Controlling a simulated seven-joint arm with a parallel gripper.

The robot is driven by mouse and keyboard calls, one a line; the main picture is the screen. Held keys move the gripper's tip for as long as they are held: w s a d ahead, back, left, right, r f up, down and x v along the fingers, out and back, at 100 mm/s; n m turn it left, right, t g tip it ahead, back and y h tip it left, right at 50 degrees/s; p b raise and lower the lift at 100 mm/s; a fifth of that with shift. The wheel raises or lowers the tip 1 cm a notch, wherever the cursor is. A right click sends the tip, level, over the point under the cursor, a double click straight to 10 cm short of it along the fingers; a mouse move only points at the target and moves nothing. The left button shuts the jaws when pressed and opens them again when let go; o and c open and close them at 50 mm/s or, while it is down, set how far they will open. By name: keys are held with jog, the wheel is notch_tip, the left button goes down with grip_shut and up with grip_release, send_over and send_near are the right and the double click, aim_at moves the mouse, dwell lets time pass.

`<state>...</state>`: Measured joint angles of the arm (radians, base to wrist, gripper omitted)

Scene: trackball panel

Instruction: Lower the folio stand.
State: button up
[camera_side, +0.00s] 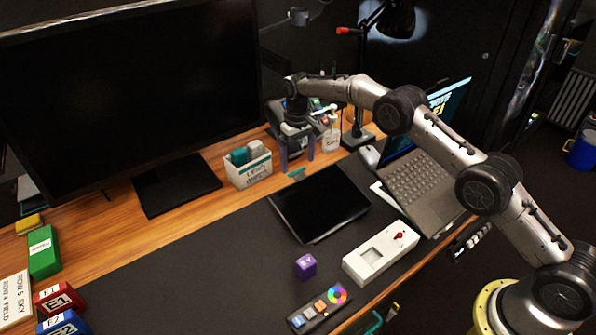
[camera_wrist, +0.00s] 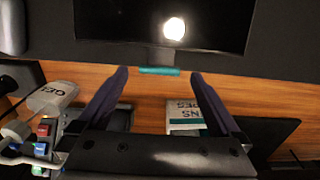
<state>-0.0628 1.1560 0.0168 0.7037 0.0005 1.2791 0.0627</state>
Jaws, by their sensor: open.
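A black tablet-like panel (camera_side: 318,205) rests on the dark desk mat in the side view. I cannot tell how steeply it is tilted. In the wrist view the panel (camera_wrist: 120,22) fills the top, with a bright reflection on it. A grey strip (camera_wrist: 160,56), seemingly the folio stand, runs from its edge to a teal tab (camera_wrist: 158,71). The tab also shows at the panel's back edge in the side view (camera_side: 297,173). My gripper (camera_side: 297,166) is open and empty, pointing down just behind the tab. In the wrist view its fingertips (camera_wrist: 159,73) lie either side of the tab.
A lens-wipes box (camera_side: 249,172) and a monitor base (camera_side: 177,186) stand left of my gripper. A white bottle (camera_side: 331,137) and lamp base (camera_side: 357,138) are right. An open laptop (camera_side: 419,182), white device (camera_side: 381,252) and purple cube (camera_side: 305,266) surround the panel.

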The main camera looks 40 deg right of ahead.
notch_tip(320, 180, up, 8)
jog(key=shift+f, duration=0.2)
